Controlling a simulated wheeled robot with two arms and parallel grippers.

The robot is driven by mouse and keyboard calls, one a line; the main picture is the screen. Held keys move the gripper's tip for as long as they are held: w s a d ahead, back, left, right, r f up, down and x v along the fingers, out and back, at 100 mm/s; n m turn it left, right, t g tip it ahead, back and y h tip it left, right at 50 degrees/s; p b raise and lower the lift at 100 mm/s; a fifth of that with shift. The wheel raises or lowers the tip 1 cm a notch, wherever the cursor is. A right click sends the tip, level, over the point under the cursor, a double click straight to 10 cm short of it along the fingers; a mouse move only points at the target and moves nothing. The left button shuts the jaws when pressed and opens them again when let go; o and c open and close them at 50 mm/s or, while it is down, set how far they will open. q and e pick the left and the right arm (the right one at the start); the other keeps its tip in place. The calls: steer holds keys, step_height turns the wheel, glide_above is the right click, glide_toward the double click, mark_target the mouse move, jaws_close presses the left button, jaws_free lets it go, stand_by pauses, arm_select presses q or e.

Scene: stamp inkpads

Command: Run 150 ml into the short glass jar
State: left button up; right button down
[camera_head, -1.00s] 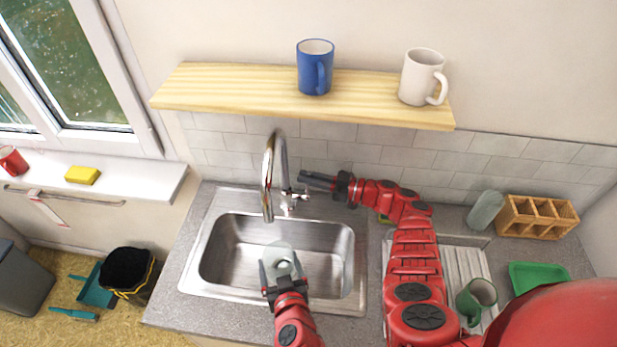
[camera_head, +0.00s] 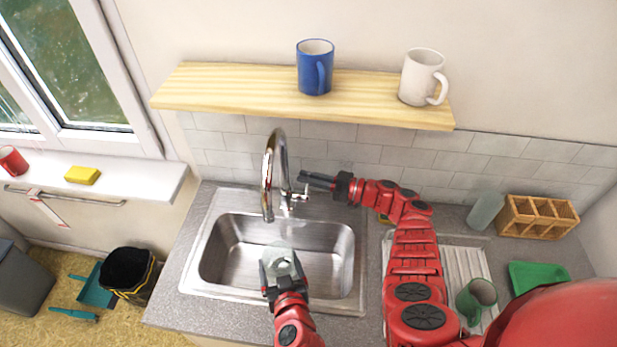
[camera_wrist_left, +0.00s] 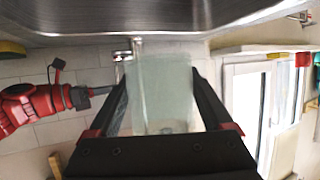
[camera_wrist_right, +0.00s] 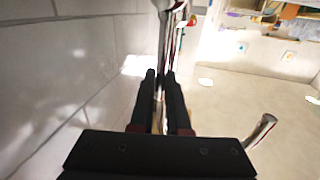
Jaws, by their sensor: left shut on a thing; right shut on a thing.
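A clear, pale-green glass jar (camera_head: 279,257) is over the sink basin, below and a little right of the tap spout (camera_head: 267,210). My left gripper (camera_head: 281,272) is shut on it from the near side; the jar also fills the space between the fingers in the left wrist view (camera_wrist_left: 162,90). Any water level in it cannot be made out. My right gripper (camera_head: 303,177) is at the chrome tap's lever (camera_head: 301,195), behind the sink. In the right wrist view its fingers (camera_wrist_right: 161,78) are close together on a chrome part. No running stream is clear in the head view.
The steel sink (camera_head: 225,245) is otherwise empty. On the right are a green mug (camera_head: 478,297) on the drainer, another glass (camera_head: 486,210), a wooden rack (camera_head: 537,217) and a green tray (camera_head: 540,277). A shelf (camera_head: 220,88) above holds blue and white mugs.

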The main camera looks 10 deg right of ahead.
steer(key=shift+s+a+f+n, duration=0.15)
steer(key=shift+s+a+n, duration=0.05)
steer(key=shift+s+n, duration=0.5)
steer(key=shift+s+a+n, duration=0.15)
steer(key=shift+s+n, duration=0.3)
steer(key=shift+n, duration=0.45)
steer(key=c, duration=0.9)
jaws_free()
